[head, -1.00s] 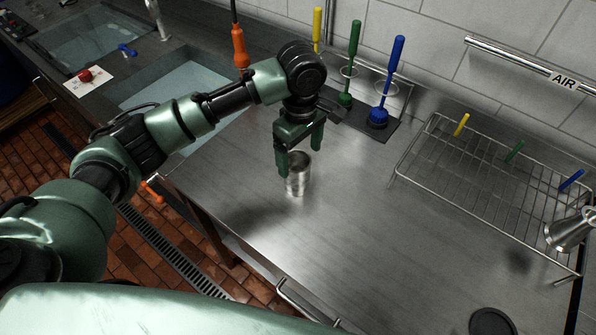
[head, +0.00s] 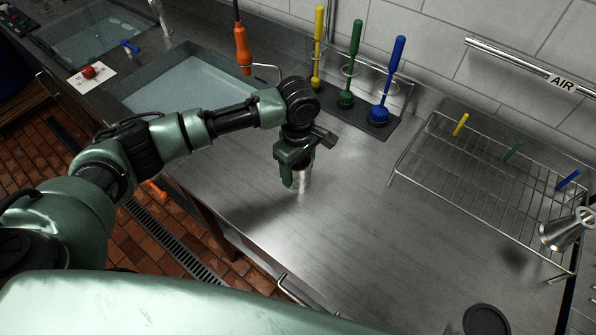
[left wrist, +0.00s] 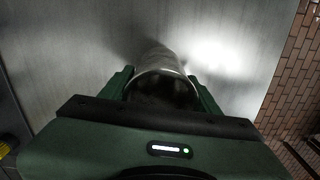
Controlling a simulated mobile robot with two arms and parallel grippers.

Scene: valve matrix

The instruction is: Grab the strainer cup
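The strainer cup (head: 302,181) is a shiny steel cylinder standing on the steel counter, partly hidden by my left gripper. My left gripper (head: 298,172) points down over it, with its green fingers at the cup's sides. In the left wrist view the cup (left wrist: 160,63) lies between the two fingertips (left wrist: 161,85), and both appear to press on its wall near the rim. The cup's inside looks dark. My right gripper is not in view.
A wire rack (head: 440,165) with coloured tags stands on the right, with a steel vessel (head: 563,232) at its end. Yellow, green and blue brushes (head: 386,85) stand behind the gripper. A sink (head: 185,80) is at back left. The counter's front middle is clear.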

